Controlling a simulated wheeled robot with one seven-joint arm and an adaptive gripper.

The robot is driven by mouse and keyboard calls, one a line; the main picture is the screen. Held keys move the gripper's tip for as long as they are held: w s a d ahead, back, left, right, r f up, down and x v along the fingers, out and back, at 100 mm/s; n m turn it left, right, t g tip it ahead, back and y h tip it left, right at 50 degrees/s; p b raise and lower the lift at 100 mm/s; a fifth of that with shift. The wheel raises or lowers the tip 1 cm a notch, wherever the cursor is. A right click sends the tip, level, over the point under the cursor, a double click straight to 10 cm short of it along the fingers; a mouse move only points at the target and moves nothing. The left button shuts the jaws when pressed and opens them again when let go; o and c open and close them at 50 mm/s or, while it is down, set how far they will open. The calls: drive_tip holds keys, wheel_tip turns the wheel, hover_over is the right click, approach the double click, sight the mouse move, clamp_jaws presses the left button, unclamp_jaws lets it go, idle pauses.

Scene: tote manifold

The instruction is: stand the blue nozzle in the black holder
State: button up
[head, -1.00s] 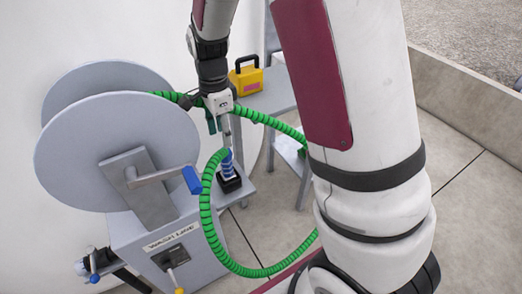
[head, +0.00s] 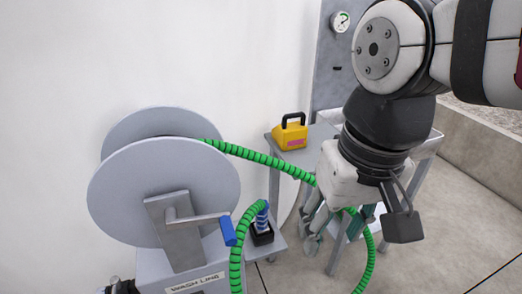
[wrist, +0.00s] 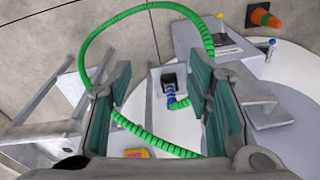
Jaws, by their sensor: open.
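The blue nozzle (head: 262,214), with pale bands, stands about upright in the black holder (head: 263,238) on a small grey ledge beside the reel. The green hose (head: 260,157) is joined to its top and loops down. In the wrist view the nozzle (wrist: 178,103) and the black holder (wrist: 169,80) show between my fingers, some way beyond them. My gripper (head: 336,228) is open and empty, to the right of the nozzle and apart from it. The bottom of the nozzle is hidden inside the holder.
The grey hose reel (head: 150,195) with its blue-handled crank (head: 228,231) stands left of the holder. A yellow case (head: 290,136) sits on a grey stand behind. The hose crosses the space below my gripper. An orange cone (wrist: 265,18) shows in the wrist view.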

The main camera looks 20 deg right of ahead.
drive_tip(key=shift+s+d+f+n, duration=0.15)
drive_tip(key=shift+s+n, duration=0.4)
drive_tip(key=shift+s, duration=0.4)
drive_tip(key=shift+s+a+f+n, duration=0.1)
drive_tip(key=shift+s+n, duration=0.45)
drive_tip(key=shift+s, duration=0.4)
